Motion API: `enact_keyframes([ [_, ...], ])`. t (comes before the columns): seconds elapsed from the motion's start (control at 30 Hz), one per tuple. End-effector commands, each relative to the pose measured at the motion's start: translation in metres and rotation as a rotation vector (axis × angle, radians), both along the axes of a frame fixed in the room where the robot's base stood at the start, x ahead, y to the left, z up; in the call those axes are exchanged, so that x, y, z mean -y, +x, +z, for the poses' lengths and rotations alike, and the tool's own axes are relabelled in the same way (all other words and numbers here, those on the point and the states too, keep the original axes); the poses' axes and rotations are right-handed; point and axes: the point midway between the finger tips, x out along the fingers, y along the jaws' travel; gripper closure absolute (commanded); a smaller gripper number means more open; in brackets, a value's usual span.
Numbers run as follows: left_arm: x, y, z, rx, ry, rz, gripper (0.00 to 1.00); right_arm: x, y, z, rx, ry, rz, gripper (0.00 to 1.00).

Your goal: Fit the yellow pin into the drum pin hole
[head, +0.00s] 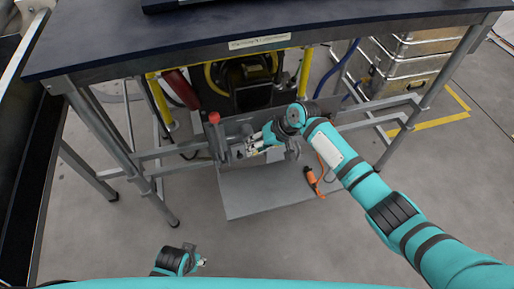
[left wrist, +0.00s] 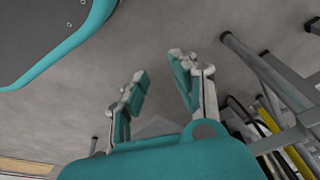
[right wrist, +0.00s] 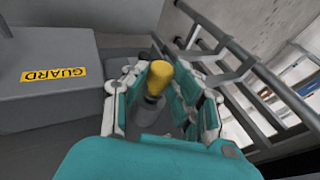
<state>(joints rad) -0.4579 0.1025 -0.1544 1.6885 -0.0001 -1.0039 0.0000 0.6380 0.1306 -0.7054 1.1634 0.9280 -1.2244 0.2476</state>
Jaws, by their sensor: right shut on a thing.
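The yellow pin (right wrist: 160,74) shows in the right wrist view as a rounded yellow head between the fingers of my right gripper (right wrist: 162,85), which is shut on it. A grey round part (right wrist: 150,108) shows just by the yellow head; I cannot tell whether it is the pin's shank or a fitting. In the head view my right gripper (head: 258,142) is at the grey machine under the bench, and the pin is not clear there. The drum pin hole cannot be made out. My left gripper (left wrist: 158,75) is open and empty, low over the floor; it also shows in the head view (head: 198,262).
A grey box labelled GUARD (right wrist: 45,80) stands beside my right gripper. A red-knobbed lever (head: 214,118) is left of it. The dark bench top (head: 200,45) overhangs the machine. An orange corded object (head: 315,182) lies right. The front floor is clear.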

Motion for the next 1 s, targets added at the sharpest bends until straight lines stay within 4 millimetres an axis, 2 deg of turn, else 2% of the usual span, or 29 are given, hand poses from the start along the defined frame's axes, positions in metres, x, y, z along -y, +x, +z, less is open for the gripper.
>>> enact_keyframes([
  [1.0,0.001,0.004,0.022,0.009,-0.001,0.003,0.73,-0.004,0.009,0.0,0.001,0.001,0.001,1.0],
])
